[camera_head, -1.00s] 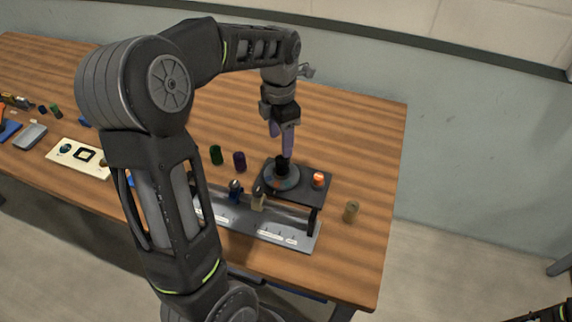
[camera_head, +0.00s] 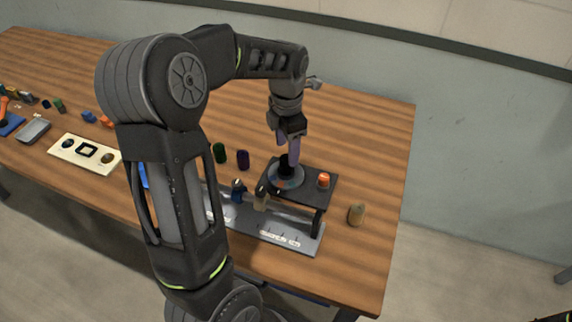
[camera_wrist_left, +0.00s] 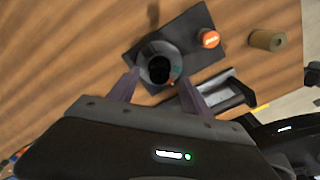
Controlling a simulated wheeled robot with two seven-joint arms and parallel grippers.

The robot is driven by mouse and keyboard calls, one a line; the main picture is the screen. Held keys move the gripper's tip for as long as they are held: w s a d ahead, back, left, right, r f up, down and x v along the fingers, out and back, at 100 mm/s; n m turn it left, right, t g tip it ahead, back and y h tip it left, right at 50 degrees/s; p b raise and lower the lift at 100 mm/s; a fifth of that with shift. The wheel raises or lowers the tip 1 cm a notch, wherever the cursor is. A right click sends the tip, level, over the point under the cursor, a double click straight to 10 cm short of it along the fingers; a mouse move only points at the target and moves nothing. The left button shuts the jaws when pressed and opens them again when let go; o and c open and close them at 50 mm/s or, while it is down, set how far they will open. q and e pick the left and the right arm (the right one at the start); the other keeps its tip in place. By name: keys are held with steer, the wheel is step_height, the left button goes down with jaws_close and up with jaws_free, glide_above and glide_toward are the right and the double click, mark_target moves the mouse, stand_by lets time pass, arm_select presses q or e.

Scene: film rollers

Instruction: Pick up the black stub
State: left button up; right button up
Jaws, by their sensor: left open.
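The black stub (camera_head: 284,162) stands on a round grey disc (camera_head: 287,179) on a dark raised stand (camera_head: 313,187) near the table's right end. My left gripper (camera_head: 292,158) points down at the stub, its purple-grey fingers partly hiding it in the head view. In the left wrist view the stub (camera_wrist_left: 160,71) shows dark and round from above. The open fingers of the left gripper (camera_wrist_left: 158,83) lie to either side, toward the near edge of the disc. Whether they touch the stub cannot be told. My right gripper is not in view.
An orange-topped piece (camera_head: 323,180) sits on the same stand. A tan cylinder (camera_head: 356,214) is on the table to the right. Green (camera_head: 219,153) and purple (camera_head: 243,159) cylinders stand to the left. A grey labelled rail (camera_head: 270,232) runs in front. The table behind is clear.

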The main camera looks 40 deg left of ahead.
mark_target(286, 158)
arm_select(q)
steer(key=shift+s+a+f+p, duration=0.1)
steer(key=shift+f+p, duration=0.2)
steer(key=shift+f, duration=1)
steer(key=shift+s+f+p, duration=0.1)
steer(key=shift+f+p, duration=0.2)
steer(key=shift+f, duration=1)
steer(key=shift+c, duration=0.4)
jaws_close()
